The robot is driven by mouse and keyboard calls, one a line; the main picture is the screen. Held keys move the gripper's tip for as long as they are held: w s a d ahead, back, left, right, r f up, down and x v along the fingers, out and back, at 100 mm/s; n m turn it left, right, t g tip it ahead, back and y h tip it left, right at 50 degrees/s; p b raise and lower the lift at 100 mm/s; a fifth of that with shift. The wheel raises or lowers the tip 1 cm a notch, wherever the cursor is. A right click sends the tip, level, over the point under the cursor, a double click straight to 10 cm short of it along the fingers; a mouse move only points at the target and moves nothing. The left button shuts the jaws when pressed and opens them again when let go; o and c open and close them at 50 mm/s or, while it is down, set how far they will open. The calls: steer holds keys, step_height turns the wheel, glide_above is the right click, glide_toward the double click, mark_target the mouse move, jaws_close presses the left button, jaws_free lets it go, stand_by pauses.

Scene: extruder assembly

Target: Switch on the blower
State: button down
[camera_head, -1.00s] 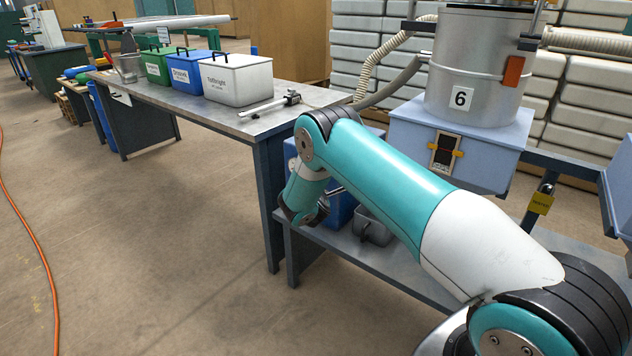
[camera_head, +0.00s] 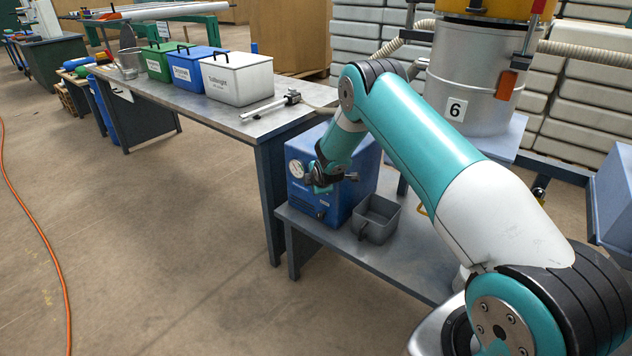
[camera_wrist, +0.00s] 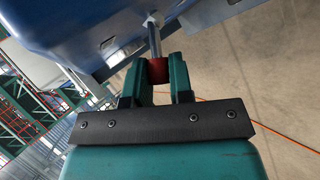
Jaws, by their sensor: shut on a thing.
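A blue box (camera_head: 364,163) with a round white gauge (camera_head: 297,169) on its front stands on the low bench; it may be the blower, but its labels are too small to read. My gripper (camera_head: 323,183) is at the box's front, partly hidden by its own wrist. In the wrist view my gripper (camera_wrist: 157,78) has its teal fingers shut on a red knob (camera_wrist: 157,71). The knob sits at the end of a thin metal rod that comes from a blue body (camera_wrist: 85,20). Whether the switch is on or off cannot be told.
A grey open bin (camera_head: 377,220) stands right of the blue box on the low bench (camera_head: 330,238). A silver drum marked 6 (camera_head: 470,75) stands behind my arm. A worktable (camera_head: 255,125) with lidded boxes is at left.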

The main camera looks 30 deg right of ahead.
stand_by(0.4)
steer(key=c, duration=1)
jaws_free()
steer(key=v, duration=1.7)
steer(key=shift+s+r+p, duration=0.1)
steer(key=shift+r+p, duration=0.1)
steer(key=shift+p, duration=0.2)
